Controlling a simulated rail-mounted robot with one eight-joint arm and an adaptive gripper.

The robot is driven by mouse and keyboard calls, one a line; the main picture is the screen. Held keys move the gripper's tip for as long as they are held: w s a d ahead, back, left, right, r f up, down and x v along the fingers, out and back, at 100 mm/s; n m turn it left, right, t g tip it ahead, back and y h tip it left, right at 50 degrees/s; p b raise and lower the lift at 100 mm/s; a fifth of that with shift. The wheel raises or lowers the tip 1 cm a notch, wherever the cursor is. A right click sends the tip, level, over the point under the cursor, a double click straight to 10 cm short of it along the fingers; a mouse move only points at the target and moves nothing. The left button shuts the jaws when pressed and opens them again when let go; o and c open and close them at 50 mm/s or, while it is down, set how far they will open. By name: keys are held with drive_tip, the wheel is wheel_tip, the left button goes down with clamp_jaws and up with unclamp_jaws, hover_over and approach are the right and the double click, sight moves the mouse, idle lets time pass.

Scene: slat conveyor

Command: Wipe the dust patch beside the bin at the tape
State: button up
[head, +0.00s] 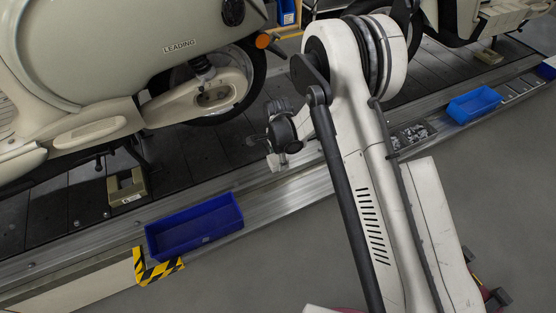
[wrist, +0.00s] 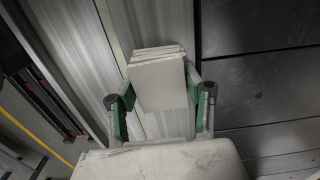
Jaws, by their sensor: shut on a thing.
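A blue bin (head: 195,226) stands on the conveyor's metal edge at the lower left of the head view. Yellow-and-black tape (head: 157,270) marks a corner at its front left. I cannot make out a dust patch beside this bin. In the wrist view my gripper (wrist: 160,98) has its green-padded fingers closed on a pale, folded cloth-like pad (wrist: 158,75). The pad hangs over the metal edging. In the head view the end of my arm is right of and farther back than the taped bin; its fingers and the pad are hard to make out there.
A cream scooter (head: 120,60) stands on the dark slats (head: 190,160) behind the bin. A second blue bin (head: 474,103) and a tray of small metal parts (head: 412,134) lie along the edge to the right. The grey floor (head: 250,275) in front is clear.

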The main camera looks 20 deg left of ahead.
drive_tip(key=shift+r+p, duration=1.3)
drive_tip(key=shift+r, duration=2.8)
drive_tip(key=shift+d, duration=0.1)
